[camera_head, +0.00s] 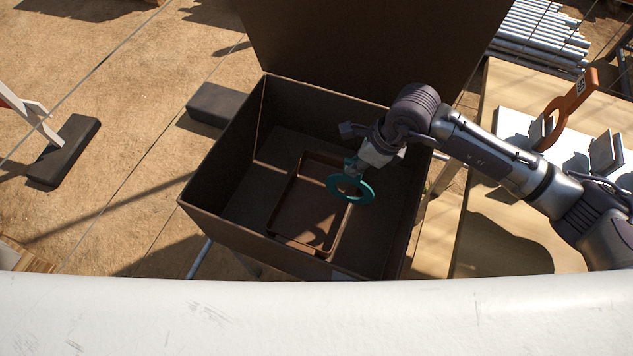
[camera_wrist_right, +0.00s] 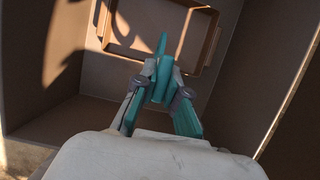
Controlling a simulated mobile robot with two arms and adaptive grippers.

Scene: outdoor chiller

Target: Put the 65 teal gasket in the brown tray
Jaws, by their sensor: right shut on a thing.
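The teal gasket (camera_head: 361,198) is a ring held by my right gripper (camera_head: 352,170) inside the open dark brown box. In the right wrist view the gripper (camera_wrist_right: 160,88) is shut on the gasket (camera_wrist_right: 159,68), which shows edge-on between the fingertips. The brown tray (camera_head: 283,240) is a shallow rectangular tray on the box floor. In the head view the gasket overlaps the tray's right side and appears above it. The tray also shows beyond the fingers in the right wrist view (camera_wrist_right: 124,45). My left gripper is not in view.
The box (camera_head: 230,229) has tall walls around the tray and a raised lid (camera_head: 350,45) at the back. An orange ring-shaped part (camera_head: 577,95) with a label stands in a rack on the table (camera_head: 490,190) at right. A white surface (camera_head: 310,315) crosses the front.

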